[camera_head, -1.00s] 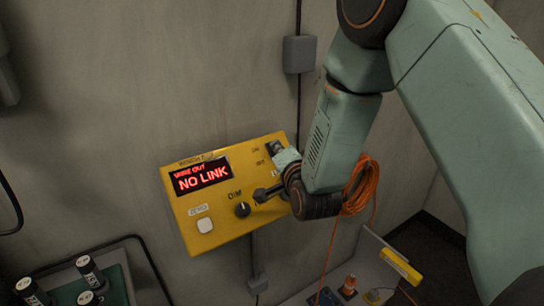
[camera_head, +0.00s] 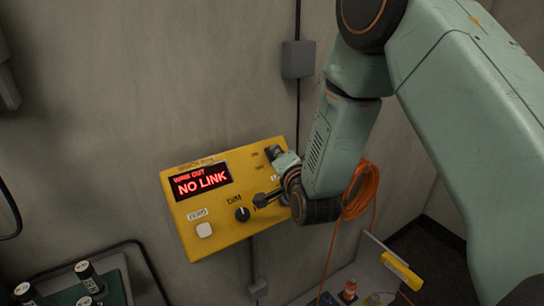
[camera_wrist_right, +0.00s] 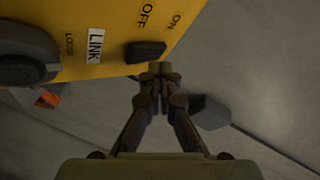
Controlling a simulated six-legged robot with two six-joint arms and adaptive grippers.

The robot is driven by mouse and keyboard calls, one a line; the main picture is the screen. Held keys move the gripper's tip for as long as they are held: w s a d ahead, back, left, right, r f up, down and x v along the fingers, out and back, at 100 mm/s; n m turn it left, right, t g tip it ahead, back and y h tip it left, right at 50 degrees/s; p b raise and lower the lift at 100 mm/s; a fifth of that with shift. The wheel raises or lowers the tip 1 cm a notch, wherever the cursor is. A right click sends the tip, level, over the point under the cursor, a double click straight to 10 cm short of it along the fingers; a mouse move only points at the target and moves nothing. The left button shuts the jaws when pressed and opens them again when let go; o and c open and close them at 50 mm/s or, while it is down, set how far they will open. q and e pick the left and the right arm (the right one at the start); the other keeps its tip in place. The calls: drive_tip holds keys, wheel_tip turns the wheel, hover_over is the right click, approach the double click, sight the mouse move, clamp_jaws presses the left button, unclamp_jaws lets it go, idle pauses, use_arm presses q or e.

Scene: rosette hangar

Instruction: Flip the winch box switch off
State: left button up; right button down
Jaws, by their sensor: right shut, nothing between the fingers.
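The yellow winch box (camera_head: 220,170) is on the grey wall, its red display reading "WIRE OUT" and "NO LINK". Its black switch (camera_head: 272,153) is at the upper right, beside ON and OFF labels. In the right wrist view, the switch (camera_wrist_right: 145,52) is a dark rocker below the OFF label. My right gripper (camera_wrist_right: 157,70) is shut and empty, its fingertips by the box's edge close to the switch. I cannot tell whether they touch. In the head view my wrist covers the box's right edge and hides the fingertips. My left gripper is not in view.
A DIM knob (camera_head: 242,214) and a white ZERO button (camera_head: 204,230) are on the box. A grey junction box (camera_head: 298,58) is above, on a cable. An orange cable coil (camera_head: 361,190) hangs behind my arm. A tray with cylinders (camera_head: 88,276) is at lower left.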

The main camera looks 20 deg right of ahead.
idle(0.4)
drive_tip(key=shift+w+f+b, duration=0.2)
drive_tip(key=shift+f+b, duration=0.1)
drive_tip(key=shift+b, duration=0.05)
drive_tip(key=shift+a, duration=0.1)
drive_tip(key=shift+f+b, duration=0.35)
drive_tip(key=shift+b, duration=0.05)
idle(1.1)
